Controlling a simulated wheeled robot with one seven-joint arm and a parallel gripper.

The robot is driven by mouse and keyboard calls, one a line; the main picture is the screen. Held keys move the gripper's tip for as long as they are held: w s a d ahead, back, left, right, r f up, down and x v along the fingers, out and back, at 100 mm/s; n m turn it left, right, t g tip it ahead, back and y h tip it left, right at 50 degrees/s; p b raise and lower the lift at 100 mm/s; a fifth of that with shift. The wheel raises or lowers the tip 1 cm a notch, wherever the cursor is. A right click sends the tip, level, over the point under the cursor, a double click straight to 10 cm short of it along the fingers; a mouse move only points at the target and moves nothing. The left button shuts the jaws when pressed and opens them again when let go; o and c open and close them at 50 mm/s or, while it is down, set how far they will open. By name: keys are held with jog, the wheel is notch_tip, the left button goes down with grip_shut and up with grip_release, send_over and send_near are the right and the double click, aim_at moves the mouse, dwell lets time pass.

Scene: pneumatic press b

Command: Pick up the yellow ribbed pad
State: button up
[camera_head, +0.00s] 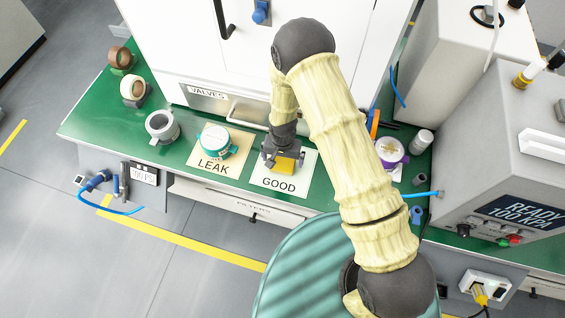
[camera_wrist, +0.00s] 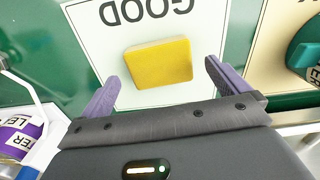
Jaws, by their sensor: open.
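The yellow pad (camera_head: 285,165) lies on the white card marked GOOD (camera_head: 301,187) on the green bench. In the wrist view the yellow pad (camera_wrist: 159,63) shows as a flat yellow block with slightly rounded corners; its ribs are hard to make out. My gripper (camera_head: 283,157) is over the card, and in the head view it partly covers the pad. In the wrist view my gripper (camera_wrist: 163,80) is open, with one purple-grey finger on each side of the pad. Nothing is between the fingers close up, and the pad appears apart from both.
A teal-topped round part (camera_head: 214,139) sits on the LEAK card (camera_head: 201,166) to the left. A grey ring part (camera_head: 162,126) and tape rolls stand further left. A purple-and-white roll (camera_head: 390,151) is to the right. The VALVES cabinet (camera_head: 180,60) rises behind.

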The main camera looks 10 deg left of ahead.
aim_at(282, 163)
jog(key=shift+f, duration=0.85)
jog(key=c, duration=1)
notch_tip(282, 163, up, 10)
jog(key=shift+b, duration=0.75)
